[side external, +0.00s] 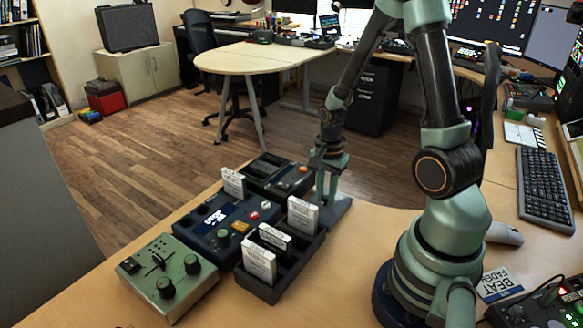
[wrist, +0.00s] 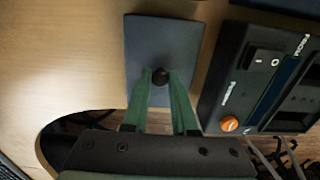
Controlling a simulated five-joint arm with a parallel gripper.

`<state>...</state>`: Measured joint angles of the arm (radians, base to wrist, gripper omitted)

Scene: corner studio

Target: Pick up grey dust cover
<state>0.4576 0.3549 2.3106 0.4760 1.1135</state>
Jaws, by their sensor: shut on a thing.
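The grey dust cover (wrist: 160,45) is a flat blue-grey rectangular plate with a small round black knob (wrist: 160,76) near its middle. In the wrist view my gripper (wrist: 161,82) has its green fingers closed in on the knob from both sides. In the side view the cover (side external: 338,207) shows partly, at the desk edge, right of the slotted tray. My gripper (side external: 323,196) points straight down onto it and hides part of it. I cannot tell whether the cover touches the desk.
A dark device with an orange knob (wrist: 229,124) lies close right of the cover in the wrist view. In the side view a black slotted tray (side external: 270,292) holds white cartridges, beside a blue box (side external: 214,224) and a green control box (side external: 168,277). A keyboard (side external: 545,188) lies right.

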